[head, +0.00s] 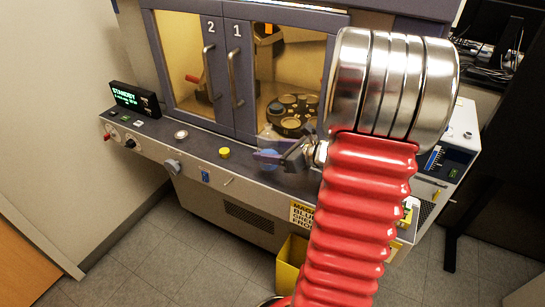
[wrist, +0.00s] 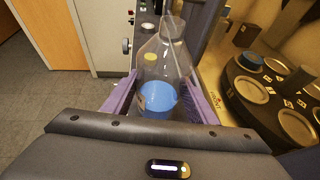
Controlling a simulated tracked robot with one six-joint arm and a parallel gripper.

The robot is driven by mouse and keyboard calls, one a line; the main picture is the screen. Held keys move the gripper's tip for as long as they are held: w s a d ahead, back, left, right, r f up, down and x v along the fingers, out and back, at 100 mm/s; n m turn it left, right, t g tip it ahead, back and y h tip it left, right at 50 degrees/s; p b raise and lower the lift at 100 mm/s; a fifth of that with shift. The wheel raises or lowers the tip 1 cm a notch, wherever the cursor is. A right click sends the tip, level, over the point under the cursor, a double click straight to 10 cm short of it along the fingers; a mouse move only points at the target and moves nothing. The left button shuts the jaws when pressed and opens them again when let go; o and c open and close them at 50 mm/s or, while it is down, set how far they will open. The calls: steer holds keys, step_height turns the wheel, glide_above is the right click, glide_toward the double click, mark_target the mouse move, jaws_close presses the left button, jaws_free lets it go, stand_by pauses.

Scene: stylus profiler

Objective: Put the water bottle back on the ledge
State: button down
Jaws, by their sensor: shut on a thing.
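The water bottle (wrist: 165,65) is clear, with blue liquid in its lower part, and stands between the two purple fingers of my gripper (wrist: 163,98) in the wrist view. My gripper is shut on it. In the head view my gripper (head: 283,158) is at the front of the machine, over the ledge (head: 203,143), partly hidden by my arm. A small blue patch of the bottle (head: 268,154) shows there. I cannot tell whether the bottle's base touches the ledge.
A yellow button (head: 224,153), a pale knob (head: 181,135) and a standby display (head: 134,98) sit on the ledge to the left. Behind are the machine's glass doors (head: 237,75) and a dark round carousel (head: 292,110). A yellow bin (head: 288,265) stands below.

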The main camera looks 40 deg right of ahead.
steer(key=shift+f, duration=1.65)
steer(key=shift+f, duration=0.15)
steer(key=c, duration=0.7)
jaws_free()
steer(key=shift+c, duration=0.2)
steer(key=v, duration=1.2)
steer(key=shift+a, duration=0.1)
